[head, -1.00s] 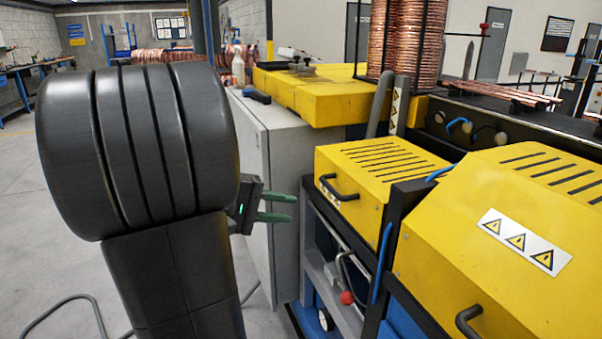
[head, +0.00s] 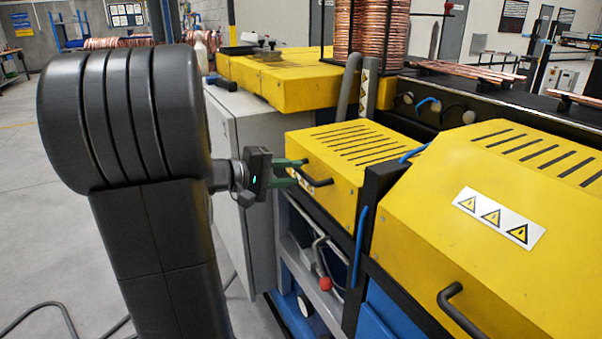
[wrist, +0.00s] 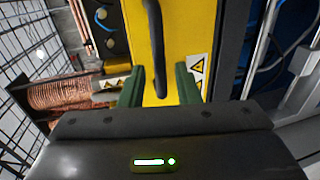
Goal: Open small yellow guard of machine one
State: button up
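The small yellow guard (head: 350,150) of the machine is a slotted box with its lid down. Its black handle (head: 317,175) is on the face toward my arm. My gripper (head: 297,172) is at this face, with its green fingers level with the handle. In the wrist view, the open green fingers (wrist: 160,85) stand apart on either side of the handle (wrist: 157,50), with yellow panel showing between them. The fingers do not appear closed on the handle. The exact gap in depth is hard to tell.
A larger yellow guard (head: 500,200) with warning signs and its own handle stands at right. A grey cabinet (head: 245,135) and a yellow table (head: 270,78) are behind. A red-knobbed lever (head: 325,283) is below the small guard. Open floor lies at left.

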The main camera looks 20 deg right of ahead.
aim_at(299, 172)
jog(key=shift+x, duration=1.7)
jog(key=shift+c, duration=0.2)
grip_shut()
